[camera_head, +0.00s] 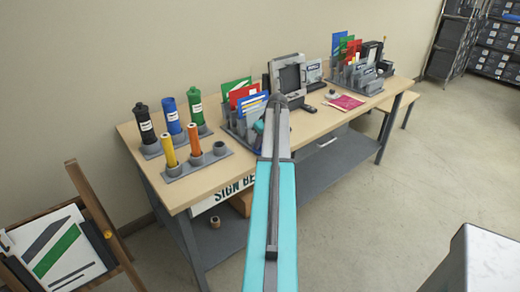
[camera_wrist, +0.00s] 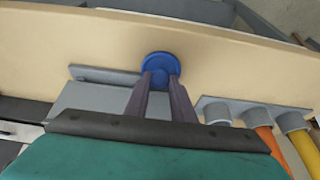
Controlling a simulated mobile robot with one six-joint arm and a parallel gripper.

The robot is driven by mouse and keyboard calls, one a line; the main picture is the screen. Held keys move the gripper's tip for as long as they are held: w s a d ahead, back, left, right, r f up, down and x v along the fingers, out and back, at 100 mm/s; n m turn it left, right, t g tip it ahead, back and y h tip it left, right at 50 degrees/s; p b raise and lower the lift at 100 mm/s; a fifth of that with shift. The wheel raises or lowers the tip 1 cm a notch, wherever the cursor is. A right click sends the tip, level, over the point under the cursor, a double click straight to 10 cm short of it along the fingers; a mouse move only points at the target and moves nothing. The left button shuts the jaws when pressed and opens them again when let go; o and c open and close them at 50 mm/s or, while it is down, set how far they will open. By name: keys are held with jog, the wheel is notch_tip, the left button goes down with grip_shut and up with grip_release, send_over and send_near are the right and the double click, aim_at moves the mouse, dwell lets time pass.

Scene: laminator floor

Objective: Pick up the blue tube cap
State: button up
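The blue tube cap (camera_wrist: 160,61) shows in the wrist view as a round blue disc with a narrower, darker blue part towards me. The two fingers of my gripper (camera_wrist: 161,80) reach either side of that narrower part and appear closed on it, with no clear gap seen. Whether the cap is lifted or rests on the wooden table (camera_wrist: 220,50) cannot be told. A blue tube (camera_head: 171,118) stands upright at the back left of the table.
A black tube (camera_head: 144,125) and a green-topped tube (camera_head: 196,107) flank the blue one. In front, a grey holder (camera_head: 205,160) carries yellow (camera_head: 167,150) and orange (camera_head: 194,140) tubes and an empty socket (camera_head: 220,148).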

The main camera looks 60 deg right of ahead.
dwell(0.4)
jog(key=shift+r+b, duration=0.65)
jog(key=shift+r, duration=0.85)
jog(key=shift+s+r, duration=0.2)
jog(key=shift+s, duration=0.1)
jog(key=s+r+b, duration=0.1)
jog(key=s+b, duration=0.2)
jog(key=s, duration=1.2)
jog(key=shift+s+a+r+b, duration=0.15)
jog(key=shift+a+r+b, duration=0.15)
jog(key=shift+a+b, duration=0.1)
